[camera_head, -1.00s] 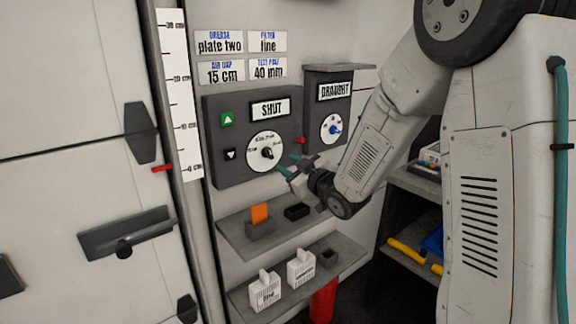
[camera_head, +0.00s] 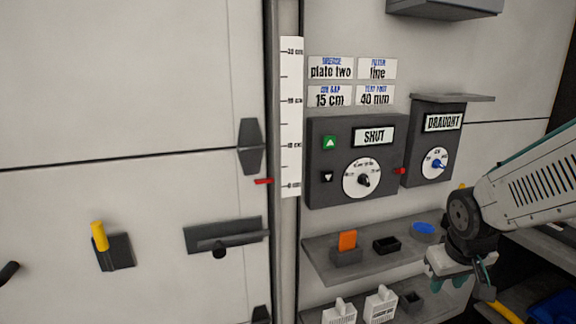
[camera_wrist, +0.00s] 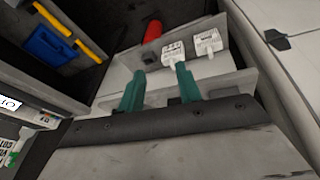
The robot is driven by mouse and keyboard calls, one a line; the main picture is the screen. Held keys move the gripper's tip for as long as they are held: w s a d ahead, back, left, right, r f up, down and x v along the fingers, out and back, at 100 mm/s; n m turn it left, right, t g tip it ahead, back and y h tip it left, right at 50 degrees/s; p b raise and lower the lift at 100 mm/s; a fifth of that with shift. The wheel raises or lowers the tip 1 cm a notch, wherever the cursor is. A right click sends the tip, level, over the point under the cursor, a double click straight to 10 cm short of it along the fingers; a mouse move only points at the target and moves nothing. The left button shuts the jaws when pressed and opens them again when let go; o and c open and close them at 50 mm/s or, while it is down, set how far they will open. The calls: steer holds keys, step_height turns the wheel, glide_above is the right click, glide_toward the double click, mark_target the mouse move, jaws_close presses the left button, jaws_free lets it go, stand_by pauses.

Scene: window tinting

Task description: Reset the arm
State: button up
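My gripper (camera_head: 462,280) hangs in front of the lower shelves at the right of the head view. In the wrist view its two teal fingers (camera_wrist: 158,84) stand apart with nothing between them. Behind it is the wall with a dark control box (camera_head: 324,190), which has a SHUT label (camera_head: 374,137) and a round dial (camera_head: 362,180).
The upper shelf (camera_head: 318,262) carries an orange piece (camera_head: 347,240), a black tray (camera_head: 386,245) and a blue disc (camera_head: 424,229). White labelled blocks (camera_head: 380,303) stand below. A red cylinder (camera_wrist: 152,31) shows in the wrist view. A handled door panel (camera_head: 150,200) is at left.

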steer(key=s+a+r, duration=0.2)
steer(key=s+r, duration=0.1)
steer(key=s, duration=0.3)
steer(key=s+a+r+g+y, duration=0.1)
steer(key=s+r, duration=0.2)
steer(key=s, duration=0.3)
steer(key=s+a+r+m, duration=0.1)
steer(key=s+a+r, duration=0.1)
steer(key=s+r, duration=0.2)
steer(key=s, duration=0.3)
steer(key=shift+a+g, duration=0.3)
steer(key=shift+g, duration=0.1)
steer(key=shift+a, duration=0.15)
